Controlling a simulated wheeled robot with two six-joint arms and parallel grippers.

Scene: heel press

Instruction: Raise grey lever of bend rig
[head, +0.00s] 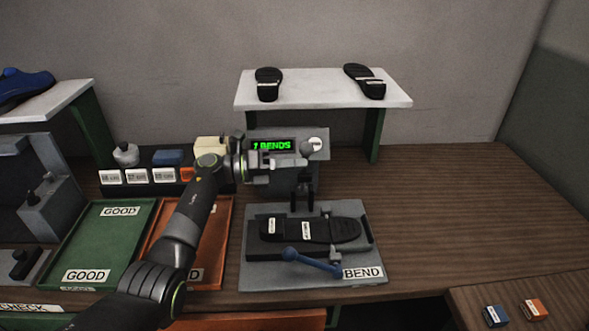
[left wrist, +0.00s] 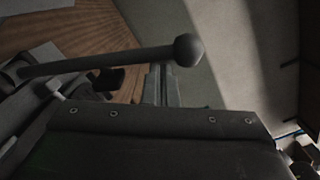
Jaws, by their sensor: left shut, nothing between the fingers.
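The bend rig (head: 262,275) stands on the bench, with a black sole (head: 312,230) lying on its plate. A blue lever (head: 310,260) lies low across the front of the plate. The grey lever shows mainly by its pale ball knob (head: 316,146), to the right of the green-lit bends display (head: 271,146). In the left wrist view, the grey lever (left wrist: 110,61) runs across to its round knob. My left gripper (head: 303,162) is shut and empty, just below and left of the knob. Its fingers (left wrist: 162,85) reach up to the rod; I cannot tell if they touch. My right gripper is out of view.
Green (head: 110,240) and red (head: 213,245) trays lie left, the red one partly behind my left arm. The bench to the right is clear. Blue and orange blocks (head: 534,309) sit at front right.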

